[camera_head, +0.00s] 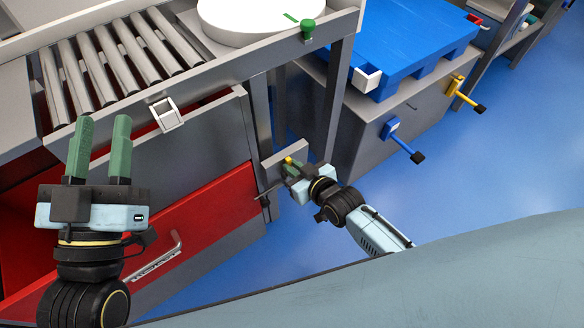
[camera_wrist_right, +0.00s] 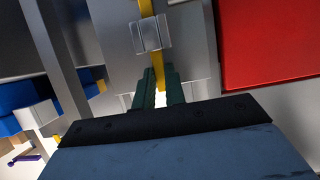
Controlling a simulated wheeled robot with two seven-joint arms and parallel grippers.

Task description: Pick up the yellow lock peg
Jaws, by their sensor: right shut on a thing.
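The yellow lock peg (camera_wrist_right: 157,68) is a thin yellow bar in the right wrist view. It runs through a small grey metal bracket (camera_wrist_right: 151,35), and its near end lies between the green fingers of my right gripper (camera_wrist_right: 160,77). My right gripper is shut on it. In the head view only a small yellow bit of the peg (camera_head: 288,160) shows at the fingertips of my right gripper (camera_head: 291,168), beside a grey plate. The fingers hide the rest. My left gripper (camera_head: 101,122) is open and empty, in front of the grey cabinet at the left.
A red drawer front (camera_head: 205,215) with a metal handle lies between my grippers. Rollers (camera_head: 115,55) and a white round tub (camera_head: 255,15) are above. A blue pallet (camera_head: 410,40), a blue lever (camera_head: 400,140) and a yellow lever (camera_head: 465,92) stand at the right. The blue floor is clear.

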